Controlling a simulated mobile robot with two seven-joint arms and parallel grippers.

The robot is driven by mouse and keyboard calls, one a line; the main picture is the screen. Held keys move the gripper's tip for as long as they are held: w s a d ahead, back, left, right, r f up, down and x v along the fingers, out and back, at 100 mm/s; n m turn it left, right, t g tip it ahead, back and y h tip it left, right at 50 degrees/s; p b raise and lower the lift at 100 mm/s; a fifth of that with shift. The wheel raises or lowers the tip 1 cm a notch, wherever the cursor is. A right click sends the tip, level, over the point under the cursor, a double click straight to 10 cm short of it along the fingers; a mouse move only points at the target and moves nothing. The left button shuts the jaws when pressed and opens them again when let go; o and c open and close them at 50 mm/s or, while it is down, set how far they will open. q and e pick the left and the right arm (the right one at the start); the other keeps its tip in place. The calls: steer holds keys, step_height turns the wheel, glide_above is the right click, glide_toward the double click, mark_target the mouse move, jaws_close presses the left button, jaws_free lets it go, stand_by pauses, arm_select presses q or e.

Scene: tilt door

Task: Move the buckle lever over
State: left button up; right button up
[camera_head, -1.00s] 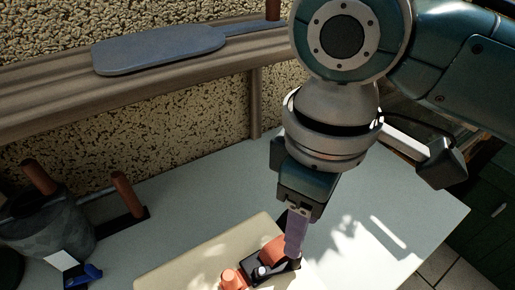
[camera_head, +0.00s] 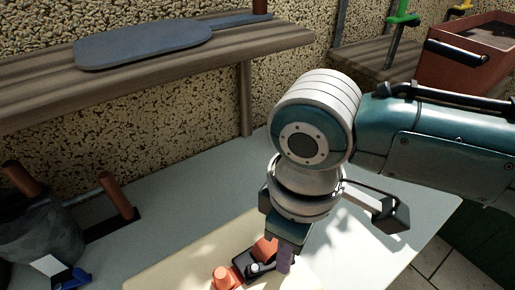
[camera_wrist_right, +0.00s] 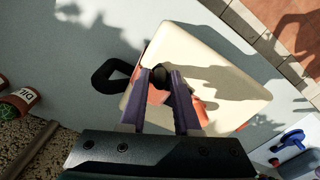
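The buckle (camera_head: 238,267) has orange end parts and a black middle part with a small light pin. It lies on a cream board (camera_head: 205,250) on the table; the board's front is cut off by the head view's lower edge. My right gripper (camera_head: 284,268) points down at the buckle's right end, its purple fingers over it. In the right wrist view, the fingers (camera_wrist_right: 160,76) are apart, with a dark knob-like part (camera_wrist_right: 160,73) between their tips. Whether they touch it I cannot tell. Orange buckle parts (camera_wrist_right: 144,92) show beside the fingers. My left gripper is not in view.
The grey table (camera_head: 180,200) has free room around the board. A dark pot (camera_head: 40,225) and a blue item (camera_head: 70,278) stand at the left. A wooden shelf (camera_head: 270,45) with a grey paddle (camera_head: 140,45) runs along the wall. A red box (camera_head: 470,60) sits at the upper right.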

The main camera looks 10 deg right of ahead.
jaws_close()
stand_by(0.3)
